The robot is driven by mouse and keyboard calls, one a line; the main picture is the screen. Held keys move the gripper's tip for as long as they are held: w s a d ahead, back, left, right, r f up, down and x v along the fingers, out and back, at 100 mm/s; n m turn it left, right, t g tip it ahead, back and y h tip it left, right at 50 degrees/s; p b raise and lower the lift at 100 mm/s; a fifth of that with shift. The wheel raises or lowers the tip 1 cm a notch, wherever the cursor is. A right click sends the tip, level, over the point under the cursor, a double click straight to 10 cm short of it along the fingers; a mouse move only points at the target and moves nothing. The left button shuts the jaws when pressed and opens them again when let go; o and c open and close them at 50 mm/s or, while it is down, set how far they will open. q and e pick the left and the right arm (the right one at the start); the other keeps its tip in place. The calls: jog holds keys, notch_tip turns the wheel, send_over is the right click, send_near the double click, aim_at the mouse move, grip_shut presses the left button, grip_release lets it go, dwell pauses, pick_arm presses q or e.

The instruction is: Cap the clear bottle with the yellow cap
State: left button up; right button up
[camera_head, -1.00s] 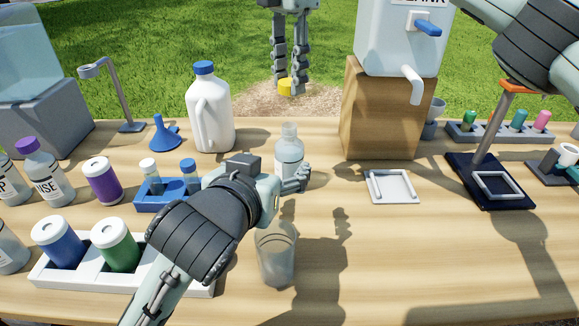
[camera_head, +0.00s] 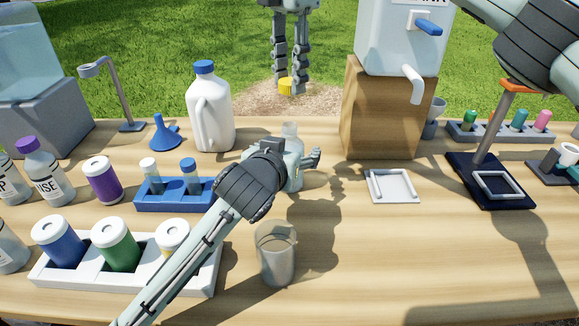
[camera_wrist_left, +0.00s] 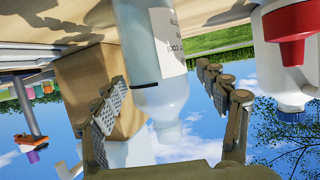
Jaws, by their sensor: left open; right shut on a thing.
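The clear bottle (camera_head: 291,132) stands upright and uncapped near the middle of the table. My left gripper (camera_head: 303,166) is open at the bottle's body and hides part of it in the head view. In the left wrist view, the labelled bottle (camera_wrist_left: 155,55) lies between the spread fingers of the left gripper (camera_wrist_left: 163,88), with its neck pointing down in the picture. I cannot tell whether a finger touches it. My right gripper (camera_head: 291,84) is shut on the yellow cap (camera_head: 285,86), above and behind the bottle in the head view.
A white jug (camera_head: 212,110) with a blue lid stands to the left of the bottle. A clear cup (camera_head: 276,260) stands in front. A blue rack (camera_head: 175,207) and white tray (camera_head: 130,282) lie left. A wooden block (camera_head: 385,110) carries a tank at right. The front right table is clear.

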pick_arm(q)
grip_shut()
pick_arm(e)
send_over(289, 131)
jog(key=shift+s+f, duration=0.1)
jog(key=shift+f, duration=2.4)
jog(key=shift+f, duration=0.9)
jog(key=shift+f, duration=0.6)
